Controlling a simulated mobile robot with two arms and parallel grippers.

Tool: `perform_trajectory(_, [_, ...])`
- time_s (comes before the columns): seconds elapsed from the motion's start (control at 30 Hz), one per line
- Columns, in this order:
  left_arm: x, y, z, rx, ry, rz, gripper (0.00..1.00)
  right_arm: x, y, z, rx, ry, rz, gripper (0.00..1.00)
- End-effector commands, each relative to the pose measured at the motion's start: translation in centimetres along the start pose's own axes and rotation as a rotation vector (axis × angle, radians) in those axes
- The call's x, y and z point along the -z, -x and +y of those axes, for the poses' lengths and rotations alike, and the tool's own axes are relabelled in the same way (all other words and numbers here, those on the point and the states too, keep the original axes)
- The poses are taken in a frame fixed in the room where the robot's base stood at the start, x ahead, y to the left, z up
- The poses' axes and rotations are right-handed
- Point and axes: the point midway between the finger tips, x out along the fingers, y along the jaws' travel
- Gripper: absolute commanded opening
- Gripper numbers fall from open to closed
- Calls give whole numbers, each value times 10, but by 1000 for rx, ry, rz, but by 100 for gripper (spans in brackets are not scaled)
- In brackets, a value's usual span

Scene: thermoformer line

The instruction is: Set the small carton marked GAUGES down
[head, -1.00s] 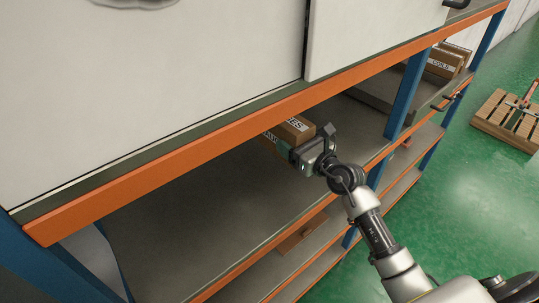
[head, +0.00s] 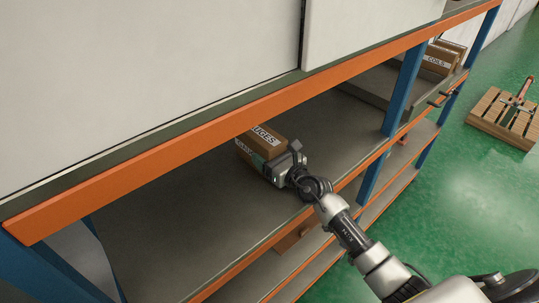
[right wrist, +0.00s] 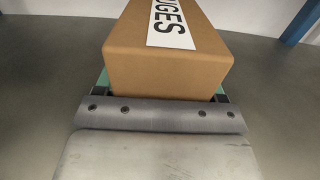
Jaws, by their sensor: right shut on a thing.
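The small brown carton marked GAUGES (head: 262,142) is over the middle shelf of the rack, under the orange-edged upper beam, which hides part of its label. My right gripper (head: 274,163) is shut on the carton from its near right side. In the right wrist view the carton (right wrist: 167,72) fills the space between the fingers, its white label partly cut off at the top. The carton looks level; I cannot tell whether its underside touches the shelf. My left gripper is not in view.
The middle shelf (head: 185,215) is clear to the left of the carton. A blue post (head: 404,88) stands to the right, with cartons marked COILS (head: 436,64) beyond it. A brown box (head: 288,240) sits on the shelf below. A wooden pallet (head: 490,118) lies on the green floor.

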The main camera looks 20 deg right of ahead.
Motion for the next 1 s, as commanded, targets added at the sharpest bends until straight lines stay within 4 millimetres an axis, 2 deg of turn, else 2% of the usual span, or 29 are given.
perform_trajectory(0.07, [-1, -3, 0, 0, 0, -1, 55, 2, 0, 0, 1, 0, -3, 35])
perform_trajectory(0.1, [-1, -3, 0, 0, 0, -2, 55, 4, 0, 0, 0, 0, 0, 72])
perform_trajectory(0.27, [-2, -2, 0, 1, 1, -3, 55, 3, 0, 0, 0, 0, 1, 96])
perform_trajectory(0.6, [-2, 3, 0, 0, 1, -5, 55, -3, 0, 0, 0, 0, 0, 96])
perform_trajectory(0.77, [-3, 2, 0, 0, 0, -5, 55, 1, 24, 0, -1, 0, 3, 96])
perform_trajectory(1.0, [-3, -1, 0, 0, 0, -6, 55, 2, 78, 0, 0, 0, 4, 96])
